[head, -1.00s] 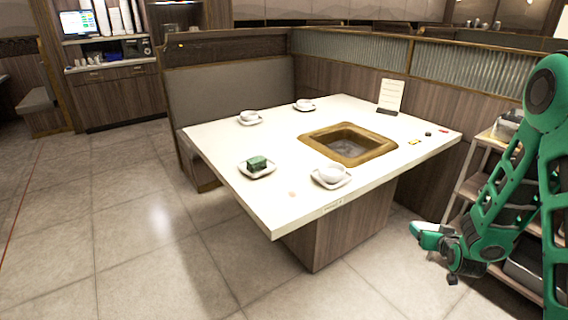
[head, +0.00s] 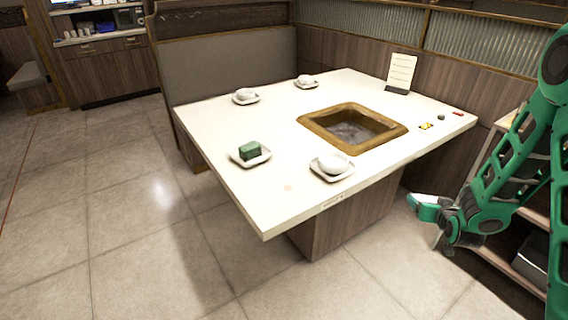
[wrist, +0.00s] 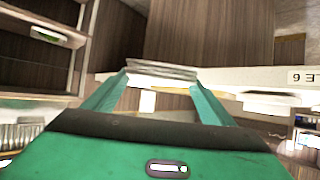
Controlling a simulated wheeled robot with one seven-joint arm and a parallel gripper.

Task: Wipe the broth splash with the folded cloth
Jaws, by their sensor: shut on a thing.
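The broth splash (head: 288,187) is a small pale orange spot on the white table (head: 235,195), near its front edge, left of the front cup. My gripper (head: 422,205) is low at the right, in front of the shelf and apart from the table. In the wrist view, its two green fingers are shut on a pale, layered flat thing (wrist: 160,70), which looks like the folded cloth. In the head view, only a small whitish bit of the cloth (head: 412,199) shows at the fingertips.
Two more cups stand farther back. A brown-framed well (head: 312,123) is sunk in the table. A shelf (head: 505,235) stands at right. The floor in front is clear.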

